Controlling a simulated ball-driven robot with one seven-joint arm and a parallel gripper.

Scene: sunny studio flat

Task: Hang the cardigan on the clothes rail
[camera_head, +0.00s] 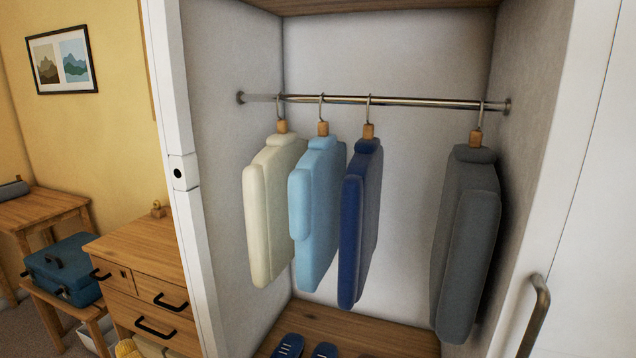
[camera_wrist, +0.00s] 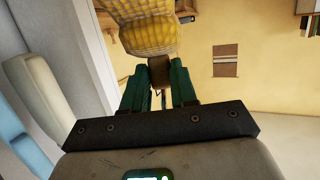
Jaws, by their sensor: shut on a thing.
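The cardigan (camera_wrist: 148,32) is a mustard-yellow checked knit at the top of the wrist view, partly cut off by the frame edge. My gripper (camera_wrist: 160,76) has green fingers, shut on the brown wooden hanger block (camera_wrist: 160,66) at the cardigan's neck. A thin hook seems to show below the block. The metal clothes rail (camera_head: 420,101) runs across the wardrobe in the head view. My gripper is not visible in the head view. A small yellow thing (camera_head: 128,348) shows at its lower edge; I cannot tell whether it is the cardigan.
Cream (camera_head: 270,210), light blue (camera_head: 318,220), navy (camera_head: 360,225) and grey (camera_head: 467,240) garments hang on the rail. A wide stretch is free between navy and grey. White door frame (camera_head: 185,170) stands left; a door handle (camera_head: 535,318) is right. Shoes (camera_head: 288,345) lie below.

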